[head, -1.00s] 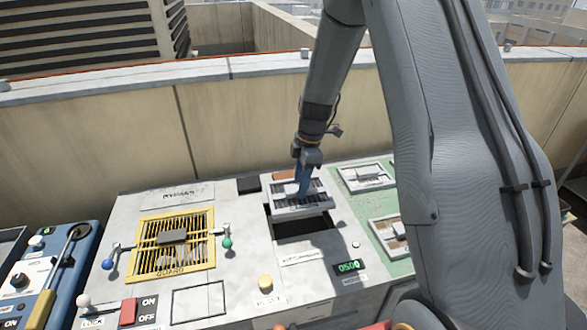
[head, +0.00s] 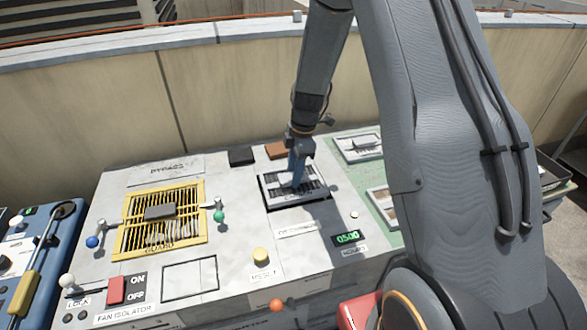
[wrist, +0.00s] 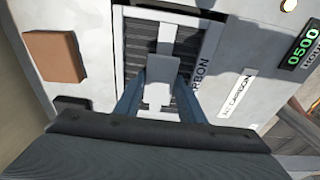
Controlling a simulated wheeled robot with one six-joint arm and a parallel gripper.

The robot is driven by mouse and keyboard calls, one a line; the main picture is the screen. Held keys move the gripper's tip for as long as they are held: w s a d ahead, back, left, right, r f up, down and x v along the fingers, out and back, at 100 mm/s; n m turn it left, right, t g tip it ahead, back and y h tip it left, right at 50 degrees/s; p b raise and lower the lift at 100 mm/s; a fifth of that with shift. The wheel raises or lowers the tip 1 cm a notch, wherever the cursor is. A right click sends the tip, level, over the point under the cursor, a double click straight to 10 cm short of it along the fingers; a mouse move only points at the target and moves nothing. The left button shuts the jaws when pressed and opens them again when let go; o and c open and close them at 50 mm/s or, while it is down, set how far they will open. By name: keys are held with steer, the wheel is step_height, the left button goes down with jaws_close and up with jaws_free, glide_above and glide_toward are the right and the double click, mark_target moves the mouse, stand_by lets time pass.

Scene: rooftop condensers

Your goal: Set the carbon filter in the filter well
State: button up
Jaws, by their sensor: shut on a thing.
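The carbon filter (head: 274,185) is a pale frame with dark slats and a centre handle. In the wrist view its CARBON lettering (wrist: 200,88) shows at one side. The filter lies over the filter well (head: 298,206) in the grey panel and covers nearly all of it, with a dark strip along its front edge. I cannot tell whether it is fully down. My gripper (head: 297,181) points down and is shut on the filter's handle. Its two blue fingers (wrist: 158,88) are on both sides of the handle in the wrist view.
A yellow guard grille (head: 160,226) with side levers is to the left. A brown block (head: 276,150) and black block (head: 241,156) lie behind the well. Two other framed units (head: 358,147) sit on the green area at right.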

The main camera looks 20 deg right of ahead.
steer(key=shift+f+b, duration=1.35)
steer(key=shift+f, duration=1.05)
steer(key=shift+d+f+b, duration=0.1)
steer(key=shift+f+b, duration=0.35)
steer(key=shift+f, duration=0.05)
steer(key=o, duration=1.3)
steer(key=shift+c, duration=0.2)
steer(key=shift+r, duration=0.15)
